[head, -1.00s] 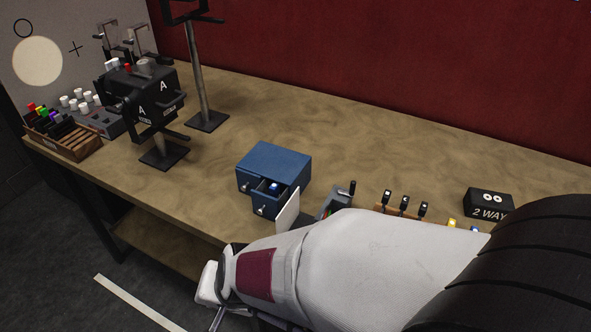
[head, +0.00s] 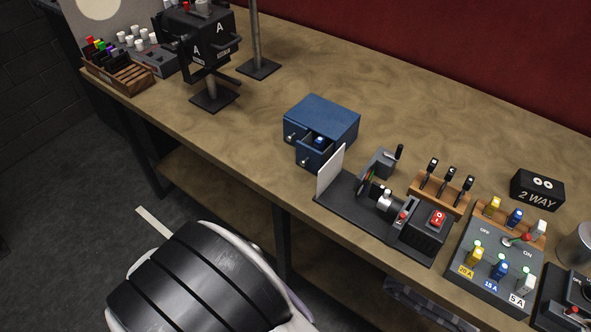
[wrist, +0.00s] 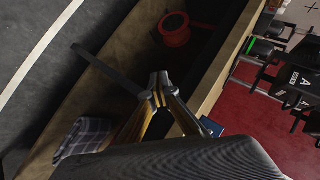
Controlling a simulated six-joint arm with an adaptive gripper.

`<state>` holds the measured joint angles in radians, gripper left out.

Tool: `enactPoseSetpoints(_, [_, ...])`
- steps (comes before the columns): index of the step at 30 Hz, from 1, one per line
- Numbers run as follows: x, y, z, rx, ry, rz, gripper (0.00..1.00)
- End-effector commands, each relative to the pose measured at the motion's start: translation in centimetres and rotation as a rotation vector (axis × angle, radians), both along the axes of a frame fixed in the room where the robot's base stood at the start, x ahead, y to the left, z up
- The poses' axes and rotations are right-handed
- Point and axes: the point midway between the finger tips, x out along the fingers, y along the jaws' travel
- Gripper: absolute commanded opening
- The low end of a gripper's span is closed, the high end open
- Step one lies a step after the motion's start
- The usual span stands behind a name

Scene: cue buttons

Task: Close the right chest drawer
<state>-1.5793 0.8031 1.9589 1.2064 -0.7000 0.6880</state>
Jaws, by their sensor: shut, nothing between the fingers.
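The small blue chest (head: 322,115) stands on the workbench near its front edge in the head view. Its right drawer (head: 315,152) is pulled out and holds a small blue-and-white item (head: 319,141). The left drawer (head: 292,138) looks shut, flush with the front. In the wrist view my gripper (wrist: 159,92) has its fingertips together with nothing between them, in front of the bench's lower shelf. A blue corner (wrist: 211,127), likely the chest, shows just past the fingers. The head view shows part of my arm at the bottom, but not the fingertips.
A white upright panel (head: 330,171) stands close to the right of the open drawer, on a dark base with switches (head: 385,203). A fuse panel (head: 497,262) and a 2 WAY box (head: 537,190) lie further right. The bench left of the chest (head: 240,125) is clear.

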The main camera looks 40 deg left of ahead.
Motion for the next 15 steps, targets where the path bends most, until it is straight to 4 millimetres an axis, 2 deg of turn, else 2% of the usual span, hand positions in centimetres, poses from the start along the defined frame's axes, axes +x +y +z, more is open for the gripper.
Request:
enactPoseSetpoints(4, [1.4, -0.7, 0.1, 0.08, -0.061, -0.15, 0.0])
enactPoseSetpoints(8, [3.3, -1.9, 1.1, 0.16, -0.12, -0.292, 0.0])
enactPoseSetpoints(11, [5.0, -3.1, 2.5, 0.23, -0.17, -0.403, 0.0])
enactPoseSetpoints(15, [6.8, -5.0, 5.3, 0.341, -0.244, -0.552, 0.0])
